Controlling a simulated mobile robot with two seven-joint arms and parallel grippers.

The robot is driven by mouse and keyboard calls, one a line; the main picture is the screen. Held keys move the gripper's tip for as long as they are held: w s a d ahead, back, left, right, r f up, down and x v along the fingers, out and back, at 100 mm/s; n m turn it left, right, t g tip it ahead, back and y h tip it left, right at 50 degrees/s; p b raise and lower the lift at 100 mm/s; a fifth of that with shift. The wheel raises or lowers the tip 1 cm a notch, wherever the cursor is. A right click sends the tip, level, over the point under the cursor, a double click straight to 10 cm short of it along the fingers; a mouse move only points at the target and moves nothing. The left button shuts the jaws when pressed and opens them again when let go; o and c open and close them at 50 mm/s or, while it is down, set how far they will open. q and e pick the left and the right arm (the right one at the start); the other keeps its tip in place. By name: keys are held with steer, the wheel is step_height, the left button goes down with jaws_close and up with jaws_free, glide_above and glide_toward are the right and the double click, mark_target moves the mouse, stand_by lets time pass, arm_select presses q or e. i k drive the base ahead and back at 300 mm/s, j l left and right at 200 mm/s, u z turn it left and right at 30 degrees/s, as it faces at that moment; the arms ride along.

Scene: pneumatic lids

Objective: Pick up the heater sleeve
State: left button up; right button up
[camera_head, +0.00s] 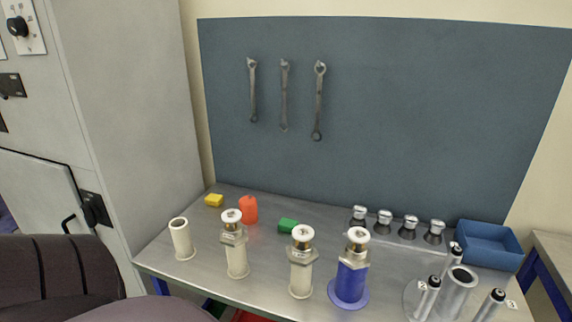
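I cannot tell for sure which thing is the heater sleeve. An open, empty cream tube (182,240) with a base flange stands upright at the left of the metal table. Two more cream sleeves with flanges, one left (237,261) and one in the middle (301,278), stand upright with metal fittings and white caps on top. A blue flanged sleeve (350,286) stands to their right, with a similar capped fitting in its top. Neither of my grippers is in view.
The metal table (205,268) also holds yellow (214,200), orange (248,210) and green (288,226) pieces, several small metal fittings (385,222), a blue bin (490,244) and a metal cylinder among rods (458,292). Wrenches hang on the blue board (430,110). A grey cabinet (125,110) stands left.

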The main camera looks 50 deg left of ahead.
mark_target(182, 238)
steer(key=l+u, duration=0.15)
steer(key=u, duration=2.1)
steer(key=i+u, duration=0.1)
steer(key=k+j+u, duration=0.1)
steer(key=j, duration=0.25)
steer(key=k, duration=0.1)
